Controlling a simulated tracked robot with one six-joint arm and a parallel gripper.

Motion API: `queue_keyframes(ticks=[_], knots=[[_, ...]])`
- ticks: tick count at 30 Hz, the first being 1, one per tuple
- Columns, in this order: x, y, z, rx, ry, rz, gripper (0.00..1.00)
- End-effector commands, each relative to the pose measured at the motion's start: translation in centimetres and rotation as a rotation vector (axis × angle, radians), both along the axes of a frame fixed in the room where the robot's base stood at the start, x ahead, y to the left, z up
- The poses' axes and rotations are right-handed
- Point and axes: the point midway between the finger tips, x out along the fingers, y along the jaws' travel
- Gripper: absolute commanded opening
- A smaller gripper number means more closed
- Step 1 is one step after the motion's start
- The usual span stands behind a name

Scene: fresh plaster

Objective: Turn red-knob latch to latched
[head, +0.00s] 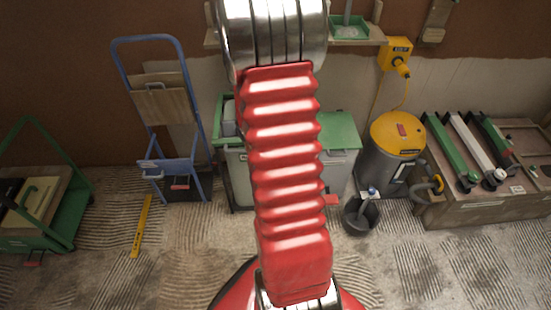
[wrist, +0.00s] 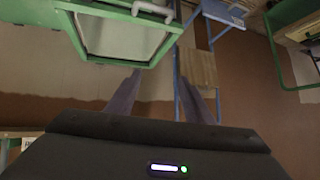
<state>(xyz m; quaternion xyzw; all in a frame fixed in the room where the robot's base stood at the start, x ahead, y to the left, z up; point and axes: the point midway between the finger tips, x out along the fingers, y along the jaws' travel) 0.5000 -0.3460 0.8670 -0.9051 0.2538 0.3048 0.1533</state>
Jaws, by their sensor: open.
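No latch with a red knob can be made out for sure in either view. In the head view, a small red part (head: 330,200) shows at the lower right of the grey bin with a green lid (head: 341,132), too small to identify. My gripper (wrist: 160,76) shows in the wrist view with its two fingers apart and nothing between them. It points toward a green-framed container (wrist: 118,38) with a pale bar handle (wrist: 152,10). In the head view my red arm hides the middle of the scene, and my gripper is not visible there.
A blue hand truck (head: 180,110) stands left, near a yellow level (head: 141,226) and a green cart (head: 70,225). A yellow-topped vacuum (head: 392,150), a black bucket (head: 360,216) and a wooden crate (head: 480,207) stand right. Ridged floor is open in front.

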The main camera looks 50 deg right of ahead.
Motion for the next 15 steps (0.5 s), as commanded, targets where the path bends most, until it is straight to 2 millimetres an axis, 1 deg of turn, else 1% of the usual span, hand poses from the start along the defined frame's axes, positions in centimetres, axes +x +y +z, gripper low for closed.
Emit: queue_keyframes(ticks=[1, 6, 9, 15], knots=[[-0.5, -1.0, -1.4, 0.013, -0.011, -0.017, 0.47], [-1.6, -3.7, -5.2, 0.043, -0.075, -0.057, 0.47], [-2.6, -5.1, -7.3, 0.065, -0.116, -0.083, 0.47], [-4.9, -7.1, -11.7, 0.113, -0.205, -0.134, 0.47]])
